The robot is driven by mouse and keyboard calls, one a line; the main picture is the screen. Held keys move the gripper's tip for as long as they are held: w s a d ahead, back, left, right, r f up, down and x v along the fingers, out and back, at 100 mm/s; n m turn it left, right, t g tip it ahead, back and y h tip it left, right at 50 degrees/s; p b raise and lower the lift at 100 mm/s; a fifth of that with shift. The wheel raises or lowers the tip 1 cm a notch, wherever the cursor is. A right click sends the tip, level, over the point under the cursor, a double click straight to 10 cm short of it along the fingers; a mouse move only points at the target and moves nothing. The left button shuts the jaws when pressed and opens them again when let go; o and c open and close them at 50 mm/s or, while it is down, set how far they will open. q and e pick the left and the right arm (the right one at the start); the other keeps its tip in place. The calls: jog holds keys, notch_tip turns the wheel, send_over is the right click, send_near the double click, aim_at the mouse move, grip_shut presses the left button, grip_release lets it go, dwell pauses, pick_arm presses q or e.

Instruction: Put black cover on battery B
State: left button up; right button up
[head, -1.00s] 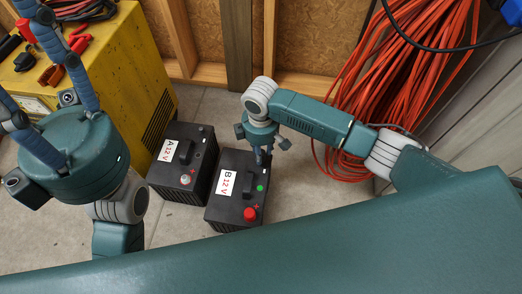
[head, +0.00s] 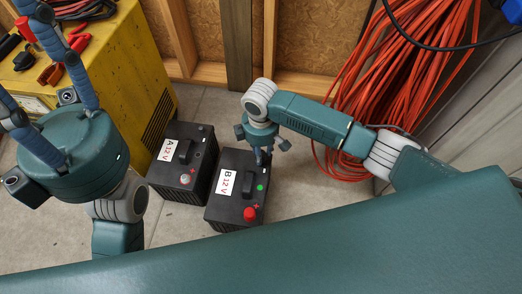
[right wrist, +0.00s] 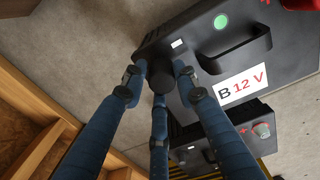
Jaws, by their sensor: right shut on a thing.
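Battery B (head: 236,190) is a black box with a handle, a white "B 12 V" label, a green dot and a red cover (head: 249,214) on its plus terminal. My right gripper (head: 263,158) points down at its far right corner. In the right wrist view its blue fingers (right wrist: 159,85) are shut around a round black cover (right wrist: 160,75), right at the edge of battery B (right wrist: 262,60). Whether the cover is seated on the terminal cannot be told. My left gripper (head: 60,150) is large at the left; its fingertips are cut off by the frame.
Battery A (head: 182,165) stands just left of battery B. A yellow cabinet (head: 125,65) with tools on top is at the left. Coiled orange cable (head: 400,80) hangs at the right. A wood-framed wall closes the back. Bare concrete floor (head: 180,235) shows in front.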

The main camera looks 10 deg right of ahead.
jog(key=shift+f, duration=0.55)
jog(key=o, duration=1)
jog(key=shift+r, duration=0.1)
